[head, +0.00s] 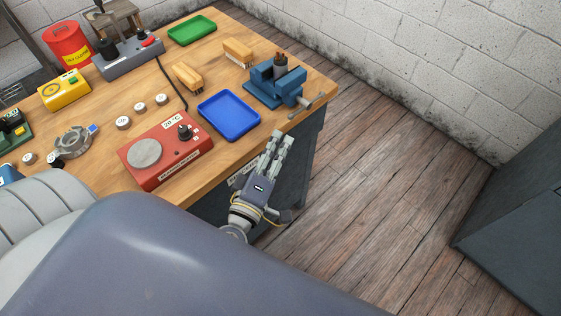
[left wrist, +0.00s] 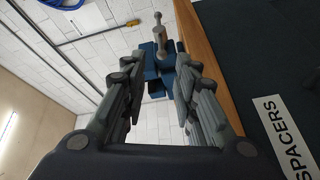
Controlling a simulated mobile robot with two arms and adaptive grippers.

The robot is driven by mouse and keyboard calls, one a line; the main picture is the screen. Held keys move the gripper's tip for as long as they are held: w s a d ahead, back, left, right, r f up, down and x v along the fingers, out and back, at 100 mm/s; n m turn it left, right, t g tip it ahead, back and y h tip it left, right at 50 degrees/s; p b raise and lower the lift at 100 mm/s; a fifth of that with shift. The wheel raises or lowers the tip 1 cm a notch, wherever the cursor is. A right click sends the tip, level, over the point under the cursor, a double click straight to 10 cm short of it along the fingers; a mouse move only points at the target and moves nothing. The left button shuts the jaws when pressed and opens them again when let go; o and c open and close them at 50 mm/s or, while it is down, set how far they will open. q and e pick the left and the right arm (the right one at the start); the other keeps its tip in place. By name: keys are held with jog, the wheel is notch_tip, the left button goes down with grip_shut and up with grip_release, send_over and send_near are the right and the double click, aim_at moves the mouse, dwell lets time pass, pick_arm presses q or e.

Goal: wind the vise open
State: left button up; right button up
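The blue vise (head: 268,88) stands at the right corner of the wooden bench, with a dark cylindrical part (head: 280,66) upright at its jaws. How far the jaws are apart is hard to tell. Its grey handle (head: 306,104) sticks out past the bench edge. My left gripper (head: 277,139) is in front of the bench side, below and nearer than the handle, and apart from it. In the left wrist view the gripper (left wrist: 158,66) is open and empty. The vise (left wrist: 160,72) and its grey handle (left wrist: 158,34) show beyond and between the fingers. My right gripper is not in view.
A blue tray (head: 229,112) lies left of the vise, with a red hot-plate-like unit (head: 165,155) nearer. Brushes (head: 238,50) and a green tray (head: 192,30) lie farther back. A SPACERS label (left wrist: 287,140) is on the bench side.

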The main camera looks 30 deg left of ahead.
pick_arm(q)
jog(key=y+b, duration=0.1)
jog(key=b, duration=0.1)
jog(key=d+f+m+t+y+b, duration=0.1)
jog(key=b, duration=0.1)
jog(key=y+b, duration=0.1)
jog(key=b, duration=0.1)
jog(key=shift+s+d+f+t, duration=0.25)
jog(key=shift+s+f+t, duration=0.05)
jog(key=shift+s, duration=0.1)
